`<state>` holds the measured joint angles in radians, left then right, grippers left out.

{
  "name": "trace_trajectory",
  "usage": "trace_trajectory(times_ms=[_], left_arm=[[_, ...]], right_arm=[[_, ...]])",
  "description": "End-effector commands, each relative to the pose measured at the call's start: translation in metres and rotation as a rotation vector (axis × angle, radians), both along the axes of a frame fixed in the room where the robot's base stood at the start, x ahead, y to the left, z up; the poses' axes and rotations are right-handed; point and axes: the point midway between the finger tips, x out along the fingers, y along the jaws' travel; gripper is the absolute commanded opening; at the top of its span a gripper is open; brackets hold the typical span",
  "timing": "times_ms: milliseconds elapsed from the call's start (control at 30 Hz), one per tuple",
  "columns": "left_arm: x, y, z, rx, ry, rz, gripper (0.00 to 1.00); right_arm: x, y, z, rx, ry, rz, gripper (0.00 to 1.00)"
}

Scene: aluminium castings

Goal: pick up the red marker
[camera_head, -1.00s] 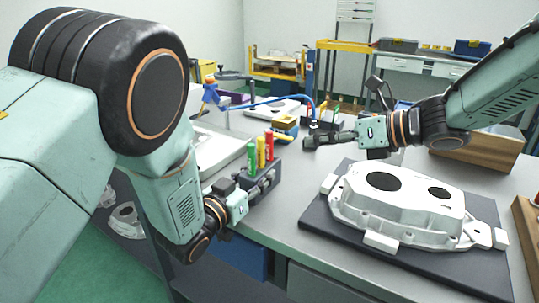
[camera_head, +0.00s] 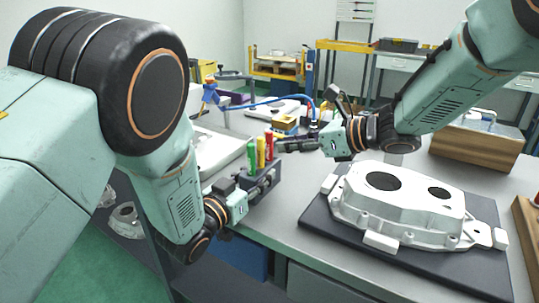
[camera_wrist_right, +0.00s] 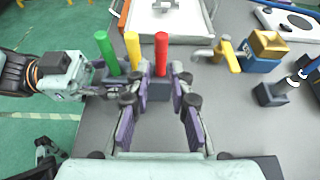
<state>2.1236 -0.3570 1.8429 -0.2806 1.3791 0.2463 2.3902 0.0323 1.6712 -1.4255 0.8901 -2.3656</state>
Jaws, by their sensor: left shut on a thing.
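The red marker (camera_head: 269,143) stands upright at the right end of a row in a dark holder (camera_head: 273,173), beside a yellow marker (camera_head: 261,152) and a green marker (camera_head: 251,154). In the right wrist view the red marker (camera_wrist_right: 161,52) stands just beyond and between the fingertips of my right gripper (camera_wrist_right: 163,88), which is open and empty. In the head view my right gripper (camera_head: 284,146) reaches in from the right, beside the red marker's upper part. My left gripper (camera_head: 262,185) is shut on the near side of the holder.
A large aluminium casting (camera_head: 400,205) lies on a dark mat (camera_head: 325,222) at the right. A yellow and blue block (camera_wrist_right: 262,50) and a yellow tap-like part (camera_wrist_right: 226,55) stand right of the holder. The grey table (camera_head: 272,215) is clear in front.

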Motion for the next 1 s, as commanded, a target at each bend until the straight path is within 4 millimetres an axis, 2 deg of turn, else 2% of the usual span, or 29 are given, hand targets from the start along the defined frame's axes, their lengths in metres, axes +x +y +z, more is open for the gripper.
trace_trajectory(times_ms=[300,633,900,1000], left_arm=[[0.000,0.000,-0.001,0.001,0.001,-0.001,0.06],[0.000,0.000,-0.001,0.000,0.002,-0.001,0.06],[0.000,0.000,-0.001,0.001,0.002,-0.001,0.06],[0.000,0.000,-0.001,0.001,0.002,-0.001,0.06]], right_arm=[[0.022,0.031,-0.020,-0.003,0.002,0.002,0.21],[0.026,0.037,-0.023,-0.001,0.002,0.000,0.21],[0.026,0.036,-0.023,-0.001,0.002,0.000,0.00],[0.026,0.036,-0.022,-0.001,0.002,0.000,0.00]])
